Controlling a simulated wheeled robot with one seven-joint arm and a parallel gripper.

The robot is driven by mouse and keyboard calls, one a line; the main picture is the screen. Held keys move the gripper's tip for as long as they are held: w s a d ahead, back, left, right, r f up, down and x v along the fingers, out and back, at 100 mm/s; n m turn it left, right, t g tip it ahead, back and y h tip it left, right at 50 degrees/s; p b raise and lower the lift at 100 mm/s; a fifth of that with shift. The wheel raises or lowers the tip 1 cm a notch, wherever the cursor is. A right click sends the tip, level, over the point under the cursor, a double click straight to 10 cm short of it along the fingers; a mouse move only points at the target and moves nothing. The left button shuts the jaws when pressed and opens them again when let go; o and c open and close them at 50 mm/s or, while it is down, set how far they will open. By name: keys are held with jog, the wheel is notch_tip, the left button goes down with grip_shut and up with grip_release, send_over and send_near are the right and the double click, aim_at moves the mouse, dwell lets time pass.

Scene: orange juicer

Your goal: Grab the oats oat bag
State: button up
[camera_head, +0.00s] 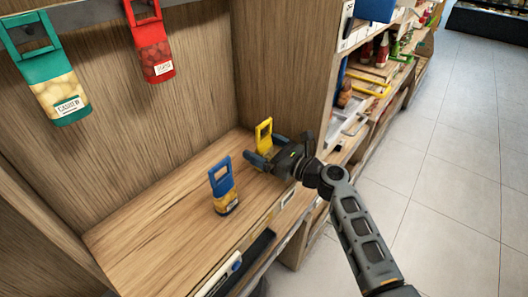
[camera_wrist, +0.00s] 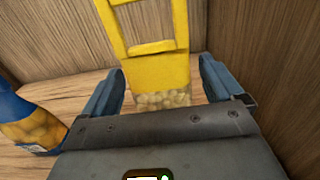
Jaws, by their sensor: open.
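A yellow bag with a handle cut-out (camera_head: 263,131) stands upright on the wooden shelf near its back right corner. In the wrist view the yellow bag (camera_wrist: 155,75) has pale round pieces in its clear lower part. My gripper (camera_head: 268,151) is open, with one blue-grey finger on each side of this bag. In the wrist view a gap shows between the bag and each finger of my gripper (camera_wrist: 160,88). The bag's lower front is hidden behind my gripper. No label reading oats can be made out on it.
A blue-topped bag (camera_head: 223,187) stands on the shelf to the left of my gripper; it is also at the left edge of the wrist view (camera_wrist: 22,118). A green cashew bag (camera_head: 55,85) and a red bag (camera_head: 152,52) hang above. A wooden side wall (camera_head: 280,70) is close on the right.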

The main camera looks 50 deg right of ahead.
jog(key=c, duration=1.1)
jog(key=shift+o, duration=0.2)
jog(key=shift+r, duration=0.1)
